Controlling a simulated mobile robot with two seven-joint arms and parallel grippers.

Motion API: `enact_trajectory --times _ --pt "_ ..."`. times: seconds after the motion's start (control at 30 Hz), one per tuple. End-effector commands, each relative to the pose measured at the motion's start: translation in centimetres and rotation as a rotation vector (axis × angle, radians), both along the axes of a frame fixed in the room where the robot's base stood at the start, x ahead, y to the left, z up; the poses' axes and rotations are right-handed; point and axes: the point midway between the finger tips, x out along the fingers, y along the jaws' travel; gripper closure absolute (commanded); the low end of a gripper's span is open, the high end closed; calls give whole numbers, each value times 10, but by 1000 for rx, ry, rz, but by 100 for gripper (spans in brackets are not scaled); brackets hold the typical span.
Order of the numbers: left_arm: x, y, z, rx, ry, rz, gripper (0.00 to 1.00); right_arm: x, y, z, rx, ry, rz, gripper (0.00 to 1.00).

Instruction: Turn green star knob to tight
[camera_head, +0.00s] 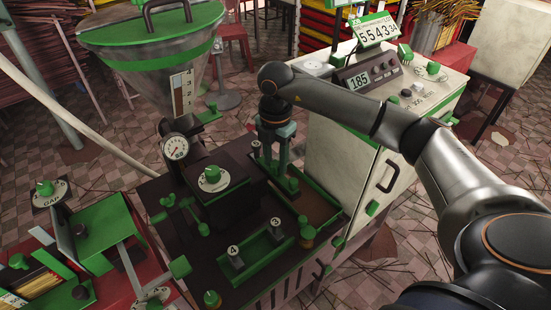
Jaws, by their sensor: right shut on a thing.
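My right gripper (281,160) comes in from the right and points down at the back right of the dark extruder bench. It is shut on a green part (291,184) at its fingertips, apparently the green star knob. The fingers hide most of this part, so its shape and how tight it is cannot be told. Another green knob (212,174) sits on a round dial on the dark block, left of the gripper. My left gripper is not in view.
A pressure gauge (175,148) and a large hopper (155,55) stand left of the gripper. A cream cabinet (335,165) with a display stands close on the right, under my arm. A green tray (255,252) with numbered blocks lies in front.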

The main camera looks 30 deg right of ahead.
Motion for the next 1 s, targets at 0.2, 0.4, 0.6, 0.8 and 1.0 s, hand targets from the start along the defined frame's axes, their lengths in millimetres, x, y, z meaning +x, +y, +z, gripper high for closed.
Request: enact_trajectory --times 0.2,0.4,0.6,0.8,1.0 --pt "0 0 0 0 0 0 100 1 -1 1 -1 -3 -4 55" --pt "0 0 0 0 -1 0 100 1 -1 1 0 -2 -2 32" --pt "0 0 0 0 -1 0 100 0 0 0 -1 -1 -1 28" --pt "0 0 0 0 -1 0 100 1 0 7 0 -2 -1 28" --pt "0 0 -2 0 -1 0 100 2 0 43 0 -7 -1 28"
